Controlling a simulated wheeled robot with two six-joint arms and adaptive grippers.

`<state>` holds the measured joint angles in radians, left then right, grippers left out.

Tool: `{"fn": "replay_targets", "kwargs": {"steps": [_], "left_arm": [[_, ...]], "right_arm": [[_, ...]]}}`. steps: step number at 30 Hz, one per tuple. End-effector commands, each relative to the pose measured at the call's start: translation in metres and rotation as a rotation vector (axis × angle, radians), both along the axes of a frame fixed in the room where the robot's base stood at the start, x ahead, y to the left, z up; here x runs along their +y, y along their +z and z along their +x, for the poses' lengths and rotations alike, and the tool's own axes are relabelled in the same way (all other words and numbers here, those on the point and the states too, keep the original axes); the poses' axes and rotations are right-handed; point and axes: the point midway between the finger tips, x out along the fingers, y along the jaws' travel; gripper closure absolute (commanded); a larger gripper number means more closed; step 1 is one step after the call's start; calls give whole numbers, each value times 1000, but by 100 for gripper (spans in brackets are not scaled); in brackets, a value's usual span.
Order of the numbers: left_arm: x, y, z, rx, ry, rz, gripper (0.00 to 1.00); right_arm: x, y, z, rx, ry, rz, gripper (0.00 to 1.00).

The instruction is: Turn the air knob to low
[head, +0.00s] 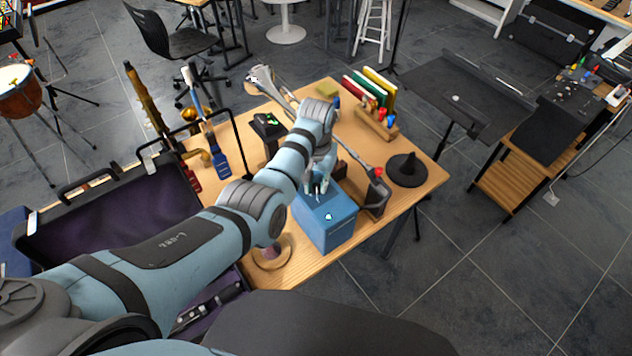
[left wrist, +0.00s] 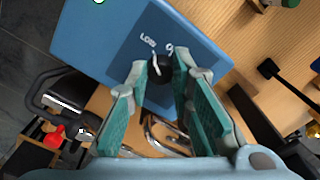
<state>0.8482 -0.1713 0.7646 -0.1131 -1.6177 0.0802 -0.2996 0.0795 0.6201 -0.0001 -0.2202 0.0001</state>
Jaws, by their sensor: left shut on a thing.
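A blue box (head: 326,228) stands near the front edge of the wooden table in the head view. It fills the upper middle of the left wrist view (left wrist: 95,45). My left gripper (head: 320,186) reaches down to the top of the box. In the left wrist view its green-padded fingertips (left wrist: 162,74) are closed on the knob, one on each side, hiding part of it. My right gripper is in neither view.
A black cone (head: 406,172) and a dark box with a red top (head: 376,196) stand right of the blue box. A rack with coloured bulbs (head: 376,124) and upright books (head: 373,88) are behind. An open purple-lined case (head: 120,212) lies left.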

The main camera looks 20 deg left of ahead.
Motion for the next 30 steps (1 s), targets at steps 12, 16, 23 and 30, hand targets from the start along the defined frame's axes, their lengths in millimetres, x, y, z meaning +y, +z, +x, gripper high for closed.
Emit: {"fn": "replay_targets", "kwargs": {"steps": [12,16,23,30], "left_arm": [[0,-4,-4,12,21,-1,100],[0,-4,-4,12,21,0,75],[0,-2,-2,7,21,0,59],[0,6,0,2,21,0,59]], "right_arm": [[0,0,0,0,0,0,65],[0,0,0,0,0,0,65],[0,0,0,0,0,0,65],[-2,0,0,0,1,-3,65]]}}
